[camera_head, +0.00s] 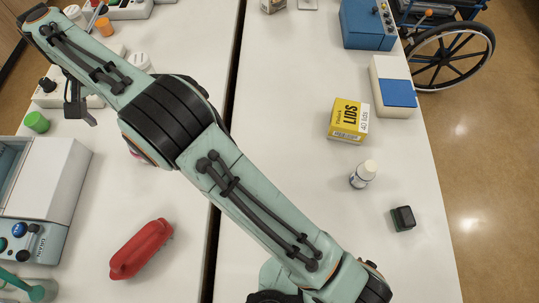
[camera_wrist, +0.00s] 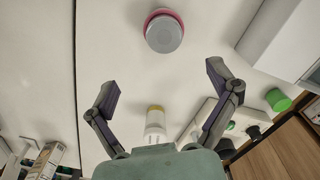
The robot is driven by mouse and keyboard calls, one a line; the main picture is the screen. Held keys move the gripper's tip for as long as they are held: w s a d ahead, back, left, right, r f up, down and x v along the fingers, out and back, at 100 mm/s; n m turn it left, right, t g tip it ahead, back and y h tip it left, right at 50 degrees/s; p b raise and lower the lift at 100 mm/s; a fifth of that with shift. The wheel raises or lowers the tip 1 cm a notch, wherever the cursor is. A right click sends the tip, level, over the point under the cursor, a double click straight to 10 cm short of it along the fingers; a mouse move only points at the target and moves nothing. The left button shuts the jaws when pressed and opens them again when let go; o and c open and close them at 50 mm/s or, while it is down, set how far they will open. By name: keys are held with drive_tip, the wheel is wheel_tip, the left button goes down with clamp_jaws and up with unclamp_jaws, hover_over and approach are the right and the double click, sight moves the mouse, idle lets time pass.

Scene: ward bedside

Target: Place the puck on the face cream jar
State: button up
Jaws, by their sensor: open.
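My gripper (camera_wrist: 162,76) is open and empty in the wrist view, its two fingers wide apart. In the head view my gripper (camera_head: 80,112) is at the left, above the left table. A round grey thing with a pink rim (camera_wrist: 164,34) stands beyond the fingertips in the wrist view, apart from them. I cannot tell whether it is the face cream jar alone or has the puck with it. In the head view my arm mostly hides it. A short green cylinder (camera_head: 36,122) stands at the left; it also shows in the wrist view (camera_wrist: 278,100).
A white-and-yellow container (camera_wrist: 154,122) stands between the finger bases in the wrist view. A white device (camera_head: 50,170) and a red case (camera_head: 141,249) are on the left table. A LIDS box (camera_head: 348,120), a bottle (camera_head: 363,174) and a dark block (camera_head: 403,218) are on the right table.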

drive_tip(key=w+d+r+m, duration=0.1)
drive_tip(key=d+r, duration=0.3)
drive_tip(key=d, duration=0.7)
drive_tip(key=w+d+r+m, duration=0.1)
drive_tip(key=d+r, duration=0.3)
drive_tip(key=d, duration=0.7)
drive_tip(key=s+d+m, duration=0.2)
drive_tip(key=s+d, duration=0.6)
drive_tip(key=d, duration=0.4)
drive_tip(key=s+d+f, duration=0.2)
drive_tip(key=s, duration=0.3)
drive_tip(key=s+d+f+m, duration=0.1)
drive_tip(key=s+d+f, duration=0.2)
drive_tip(key=s, duration=0.3)
drive_tip(key=shift+d+f+m+y, duration=0.15)
drive_tip(key=shift+d+m+y, duration=0.15)
drive_tip(key=shift+d+y, duration=0.1)
drive_tip(key=shift+s, duration=0.1)
